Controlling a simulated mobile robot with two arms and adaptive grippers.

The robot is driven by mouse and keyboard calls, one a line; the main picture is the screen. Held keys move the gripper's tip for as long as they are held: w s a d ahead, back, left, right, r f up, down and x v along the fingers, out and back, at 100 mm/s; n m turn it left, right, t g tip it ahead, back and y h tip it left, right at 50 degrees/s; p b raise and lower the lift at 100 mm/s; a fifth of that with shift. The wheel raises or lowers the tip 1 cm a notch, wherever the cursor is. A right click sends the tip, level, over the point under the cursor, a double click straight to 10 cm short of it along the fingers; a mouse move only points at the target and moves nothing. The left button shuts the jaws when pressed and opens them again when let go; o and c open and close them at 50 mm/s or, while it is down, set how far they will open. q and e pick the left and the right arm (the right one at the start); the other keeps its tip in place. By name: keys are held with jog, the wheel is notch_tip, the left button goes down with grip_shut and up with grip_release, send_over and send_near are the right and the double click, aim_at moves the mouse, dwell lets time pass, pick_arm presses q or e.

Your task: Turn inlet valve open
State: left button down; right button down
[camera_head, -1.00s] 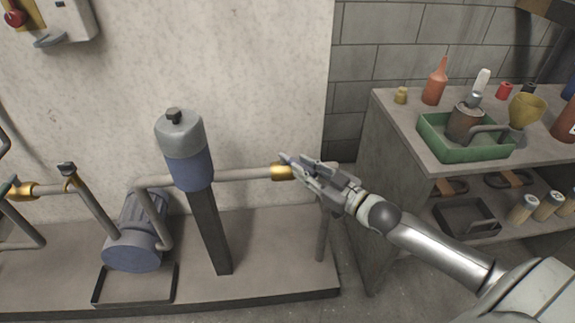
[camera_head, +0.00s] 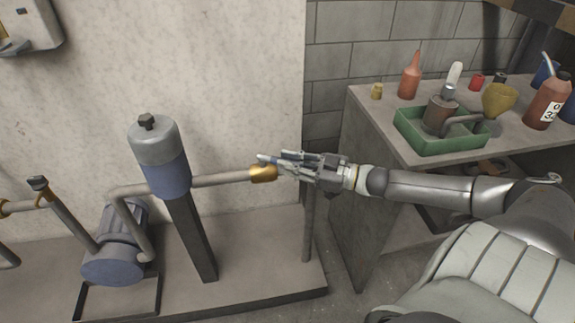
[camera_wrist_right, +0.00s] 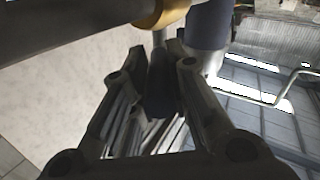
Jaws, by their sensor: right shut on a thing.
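A brass valve (camera_head: 263,173) sits on the grey pipe to the right of the blue and grey filter housing (camera_head: 160,160). My right gripper (camera_head: 275,158) is at this valve, coming in from the right. In the right wrist view, the valve's brass body (camera_wrist_right: 160,12) is at the top, and its dark blue-grey handle (camera_wrist_right: 157,85) stands between the two fingers of my right gripper (camera_wrist_right: 157,62). The gripper is shut on that handle. In the head view the fingers hide most of the handle, and only a bluish tip shows. My left gripper is not in view.
A blue pump (camera_head: 114,262) stands at the lower left, with another valve handle (camera_head: 38,183) beyond it. A workbench (camera_head: 350,120) at the right holds a green tray (camera_head: 440,148), bottles and a yellow funnel (camera_head: 499,98). A vertical pipe (camera_head: 307,225) stands below my gripper.

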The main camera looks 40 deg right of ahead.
jog(key=shift+f, duration=0.1)
jog(key=c, duration=1.3)
grip_release()
jog(key=shift+r, duration=5)
